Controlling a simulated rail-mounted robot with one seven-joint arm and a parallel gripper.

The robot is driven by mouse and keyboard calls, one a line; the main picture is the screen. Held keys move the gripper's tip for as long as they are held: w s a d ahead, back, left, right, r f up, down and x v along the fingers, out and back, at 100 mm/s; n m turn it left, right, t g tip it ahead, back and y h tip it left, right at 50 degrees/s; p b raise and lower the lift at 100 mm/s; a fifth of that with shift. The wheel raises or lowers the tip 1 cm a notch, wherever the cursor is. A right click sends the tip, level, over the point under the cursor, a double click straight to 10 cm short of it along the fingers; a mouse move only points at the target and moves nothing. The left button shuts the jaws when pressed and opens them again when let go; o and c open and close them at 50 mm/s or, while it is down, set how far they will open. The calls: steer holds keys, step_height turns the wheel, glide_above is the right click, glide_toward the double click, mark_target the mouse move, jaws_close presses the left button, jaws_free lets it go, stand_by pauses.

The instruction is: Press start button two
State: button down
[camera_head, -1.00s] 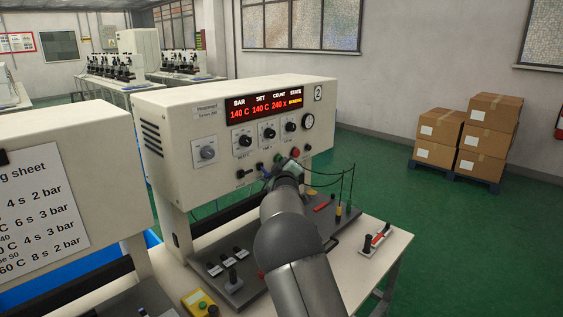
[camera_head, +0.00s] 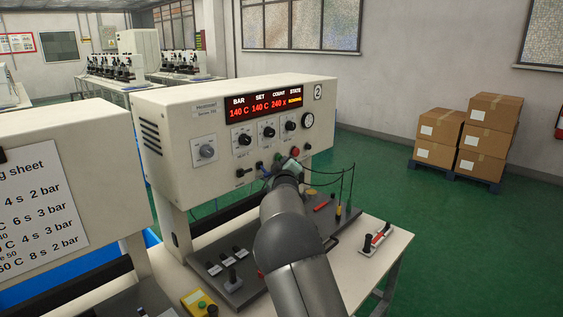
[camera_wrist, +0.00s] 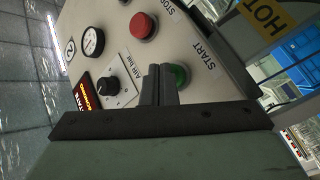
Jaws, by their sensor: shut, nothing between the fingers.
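The machine (camera_head: 180,115) with the "2" plate stands at the centre of the head view. Its green start button (camera_wrist: 181,74), next to the "START" label, is partly hidden behind my fingers in the wrist view. My gripper (camera_wrist: 160,71) is shut and empty, with its fingertips right at the button; I cannot tell whether they touch it. In the head view my gripper (camera_head: 289,166) is at the lower front panel, below the red stop button (camera_head: 295,152). The red stop button also shows clear of the fingers in the wrist view (camera_wrist: 142,25).
A lit display (camera_head: 266,107) has a yellow state field. Thin wires and small tools stand at the right. A neighbouring machine (camera_head: 110,130) with a sheet stands at left.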

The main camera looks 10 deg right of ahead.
steer(key=shift+s+d+r+b, duration=0.1)
steer(key=shift+s+d+b, duration=0.1)
steer(key=shift+s+b, duration=0.4)
steer(key=s+d+b, duration=0.1)
steer(key=s+b, duration=0.1)
steer(key=s+d+b, duration=0.1)
steer(key=d+b, duration=0.1)
steer(key=shift+s+d+b, duration=0.2)
steer(key=shift+s+b, duration=0.1)
steer(key=shift+s, duration=0.1)
stand_by(0.4)
